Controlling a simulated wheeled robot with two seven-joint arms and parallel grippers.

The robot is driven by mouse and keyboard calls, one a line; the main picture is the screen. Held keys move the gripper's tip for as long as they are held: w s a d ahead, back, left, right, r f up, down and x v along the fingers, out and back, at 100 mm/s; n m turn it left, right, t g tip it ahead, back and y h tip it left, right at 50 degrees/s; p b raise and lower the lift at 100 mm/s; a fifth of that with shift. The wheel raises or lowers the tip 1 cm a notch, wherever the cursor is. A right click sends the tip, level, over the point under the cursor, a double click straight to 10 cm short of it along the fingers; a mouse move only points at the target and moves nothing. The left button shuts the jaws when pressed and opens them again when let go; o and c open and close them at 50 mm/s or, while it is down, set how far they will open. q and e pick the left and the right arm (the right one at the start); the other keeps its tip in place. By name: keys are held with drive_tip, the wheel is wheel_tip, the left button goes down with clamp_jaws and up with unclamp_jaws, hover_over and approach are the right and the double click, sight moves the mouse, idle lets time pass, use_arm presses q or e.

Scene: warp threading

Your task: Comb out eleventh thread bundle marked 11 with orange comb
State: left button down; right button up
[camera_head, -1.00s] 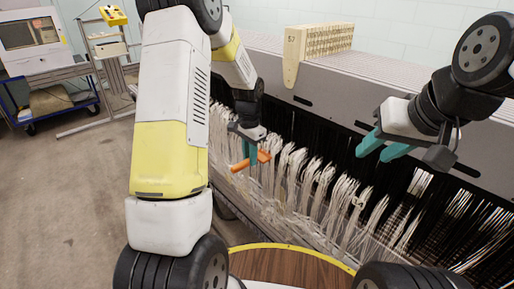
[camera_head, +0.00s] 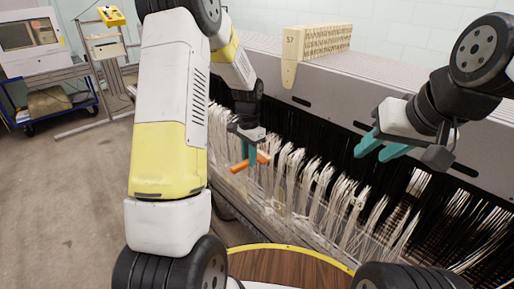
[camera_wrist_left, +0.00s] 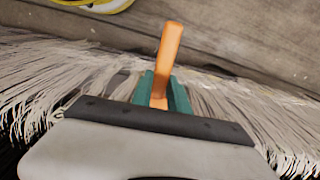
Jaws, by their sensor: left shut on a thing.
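My left gripper (camera_head: 250,152) is shut on the orange comb (camera_head: 240,166), which sticks out on both sides of the teal fingers. In the left wrist view the comb (camera_wrist_left: 169,52) stands up from between the teal fingers (camera_wrist_left: 162,92), with pale threads on both sides. White thread bundles (camera_head: 318,190) hang in a row along the machine, to the right of and below the left gripper. I cannot make out a mark 11 on any bundle, nor whether the comb touches threads. My right gripper (camera_head: 378,147) is open and empty, in front of the dark threads.
A beige block (camera_head: 318,42) with a tag marked 57 stands on the machine's grey top (camera_head: 385,75). A round wooden surface with a yellow rim (camera_head: 285,266) is at the bottom. A blue cart (camera_head: 48,108) stands at the far left. The floor at left is clear.

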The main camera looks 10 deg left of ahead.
use_arm(q)
wheel_tip(320, 180, down, 25)
drive_tip(key=shift+w+d, duration=0.3)
drive_tip(key=shift+w, duration=0.1)
idle(2.0)
drive_tip(key=shift+r, duration=0.1)
drive_tip(key=shift+s+a, duration=0.65)
drive_tip(key=shift+s, duration=0.15)
drive_tip(key=shift+s+a, duration=0.6)
drive_tip(key=shift+s, duration=0.2)
drive_tip(key=r, duration=0.8)
drive_tip(key=w+d+r, duration=0.1)
drive_tip(key=r, duration=1.6)
drive_tip(key=shift+w+d, duration=0.2)
drive_tip(key=shift+w, duration=0.15)
